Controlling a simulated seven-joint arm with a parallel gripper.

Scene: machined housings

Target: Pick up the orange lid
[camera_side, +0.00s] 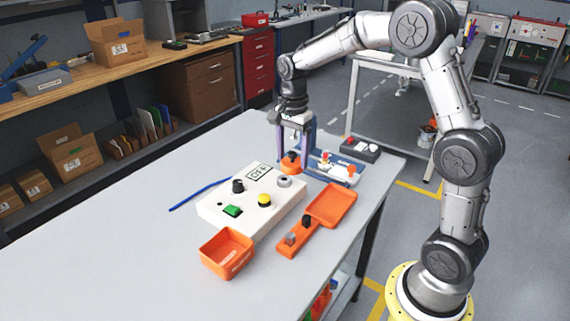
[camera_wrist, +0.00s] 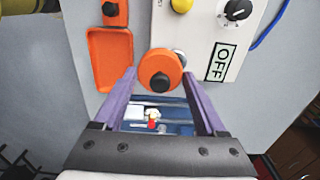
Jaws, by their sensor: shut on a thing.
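The white control box (camera_side: 211,208) has knobs, buttons and an OFF label. An orange open bin (camera_side: 211,260), an orange tray (camera_side: 332,206), a narrow orange piece (camera_side: 287,251) and a blue tray with small parts (camera_side: 350,179) surround it. A dark box (camera_side: 361,149) stands behind. The table's left front is clear.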

